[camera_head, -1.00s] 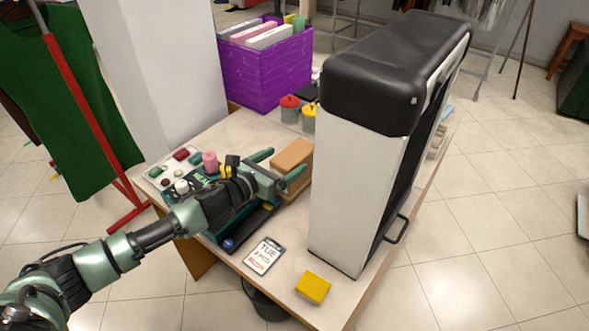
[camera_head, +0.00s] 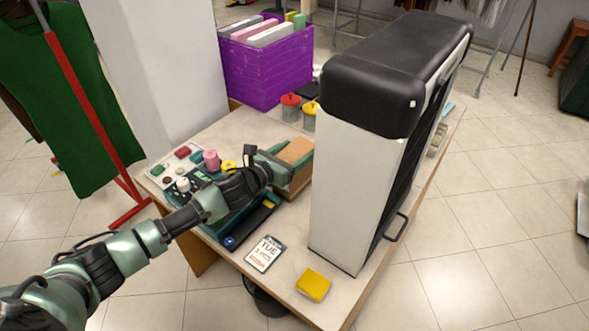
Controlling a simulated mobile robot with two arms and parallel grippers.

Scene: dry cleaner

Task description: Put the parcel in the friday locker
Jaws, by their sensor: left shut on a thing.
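The brown parcel (camera_head: 295,150) is a small box above the middle of the table, just left of the tall white and black cabinet. My left gripper (camera_head: 287,166) is shut on the parcel, and its green fingers lie along the parcel's sides. The cabinet (camera_head: 357,190) stands upright on the table with a plain white side towards me. Its front face is at a steep angle on the right, so I cannot tell its compartments or a friday label. My right gripper is not in view.
A card reading TUE (camera_head: 265,254) and a yellow block (camera_head: 313,284) lie near the table's front edge. A purple crate (camera_head: 268,76) of files and red-lidded and yellow-lidded jars stand behind. A tray of small items (camera_head: 160,172) is at left. A handle (camera_head: 396,229) juts from the cabinet.

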